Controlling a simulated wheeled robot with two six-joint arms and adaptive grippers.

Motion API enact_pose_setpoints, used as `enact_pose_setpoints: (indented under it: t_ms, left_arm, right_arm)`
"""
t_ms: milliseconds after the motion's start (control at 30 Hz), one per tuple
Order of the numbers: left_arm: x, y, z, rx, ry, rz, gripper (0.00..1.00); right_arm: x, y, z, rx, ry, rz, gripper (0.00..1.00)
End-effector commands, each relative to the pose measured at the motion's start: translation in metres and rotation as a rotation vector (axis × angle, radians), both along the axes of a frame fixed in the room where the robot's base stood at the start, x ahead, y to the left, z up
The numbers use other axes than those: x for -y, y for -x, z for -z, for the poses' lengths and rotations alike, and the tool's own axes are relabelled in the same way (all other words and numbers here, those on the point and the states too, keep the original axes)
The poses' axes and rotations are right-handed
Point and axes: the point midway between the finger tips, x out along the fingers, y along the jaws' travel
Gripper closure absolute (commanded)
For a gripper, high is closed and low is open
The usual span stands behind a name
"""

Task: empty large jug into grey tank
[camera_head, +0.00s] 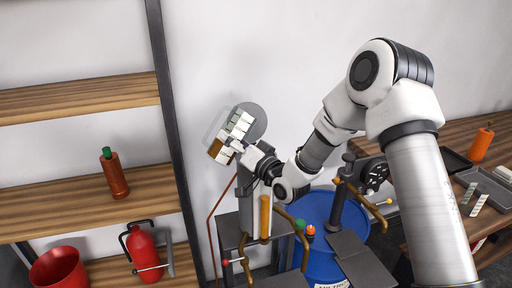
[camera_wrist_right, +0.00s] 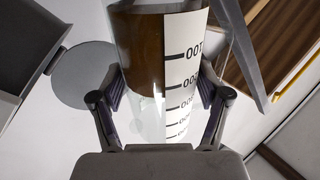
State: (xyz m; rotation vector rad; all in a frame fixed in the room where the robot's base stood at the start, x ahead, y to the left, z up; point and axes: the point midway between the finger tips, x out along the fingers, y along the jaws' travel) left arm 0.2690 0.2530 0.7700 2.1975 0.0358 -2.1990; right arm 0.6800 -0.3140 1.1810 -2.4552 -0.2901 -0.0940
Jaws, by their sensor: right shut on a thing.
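My right gripper (camera_wrist_right: 160,105) is shut on the large jug (camera_wrist_right: 146,75), a clear vessel with a white strip of black graduations. In the head view the jug (camera_head: 239,124) is held up in front of the white wall, beside a round grey disc (camera_head: 256,114), and looks tilted. Brown shows in or through part of the jug; I cannot tell whether it is liquid. The right gripper (camera_head: 238,147) is small and partly hidden there. I cannot clearly pick out the grey tank; a grey upright machine (camera_head: 247,212) stands below the jug. My left gripper is not in view.
A blue drum (camera_head: 324,214) and brown pipes with valves crowd the space below my right arm. Wooden shelves at left hold a brown bottle (camera_head: 114,177), a red extinguisher (camera_head: 142,253) and a red bucket (camera_head: 58,270). A wooden bench with trays (camera_head: 487,187) is at right.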

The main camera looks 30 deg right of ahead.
Motion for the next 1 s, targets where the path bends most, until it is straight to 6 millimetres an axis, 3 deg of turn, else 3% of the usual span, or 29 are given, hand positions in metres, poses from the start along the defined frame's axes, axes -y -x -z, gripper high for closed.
enact_pose_setpoints:
  t_ms: [300,1000]
  left_arm:
    - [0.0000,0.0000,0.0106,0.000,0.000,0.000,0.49]
    - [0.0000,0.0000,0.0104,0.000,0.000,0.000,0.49]
  right_arm:
    - [-0.0018,-0.0002,0.0050,0.003,-0.049,0.001,0.86]
    - [-0.0022,-0.0002,0.0041,0.002,-0.058,0.000,0.86]
